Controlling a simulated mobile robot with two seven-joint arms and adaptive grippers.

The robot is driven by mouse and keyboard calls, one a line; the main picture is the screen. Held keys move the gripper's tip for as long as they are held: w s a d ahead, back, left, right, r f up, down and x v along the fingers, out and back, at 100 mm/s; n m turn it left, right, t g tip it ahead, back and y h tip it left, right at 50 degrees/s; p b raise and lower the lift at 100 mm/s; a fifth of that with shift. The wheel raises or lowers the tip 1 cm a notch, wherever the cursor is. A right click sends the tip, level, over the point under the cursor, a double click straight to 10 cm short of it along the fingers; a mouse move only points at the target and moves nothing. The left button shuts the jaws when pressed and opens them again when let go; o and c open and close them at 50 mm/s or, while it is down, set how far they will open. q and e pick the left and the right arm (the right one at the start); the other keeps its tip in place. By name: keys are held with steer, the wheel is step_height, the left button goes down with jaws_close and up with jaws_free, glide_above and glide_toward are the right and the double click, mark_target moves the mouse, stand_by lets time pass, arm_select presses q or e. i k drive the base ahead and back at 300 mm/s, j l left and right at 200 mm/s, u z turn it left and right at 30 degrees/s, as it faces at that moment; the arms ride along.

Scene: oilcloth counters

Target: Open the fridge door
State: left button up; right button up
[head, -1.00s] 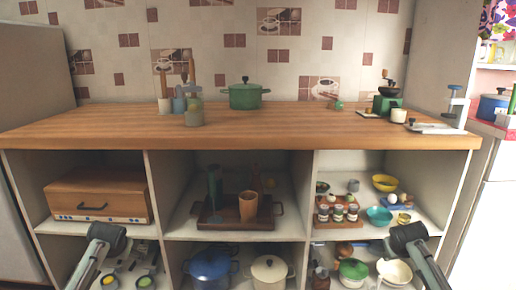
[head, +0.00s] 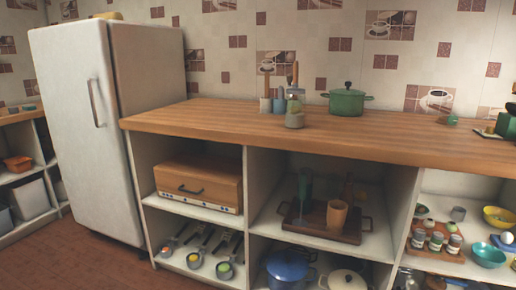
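A white fridge (head: 72,150) stands at the left of the head view, to the left of the wooden counter. Its door faces me and looks shut. A vertical metal handle (head: 95,103) sits near the right edge of the door. Neither of my grippers shows in the head view now, so their state cannot be seen.
The wooden counter (head: 230,118) with open shelves runs right from the fridge, close beside it. A green pot (head: 346,101) stands on it. Reddish floor (head: 95,262) in front of the fridge is clear.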

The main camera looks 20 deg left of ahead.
mark_target(73, 63)
steer(key=i+j+u, duration=0.45)
steer(key=i+j, duration=0.75)
steer(key=j, duration=0.15)
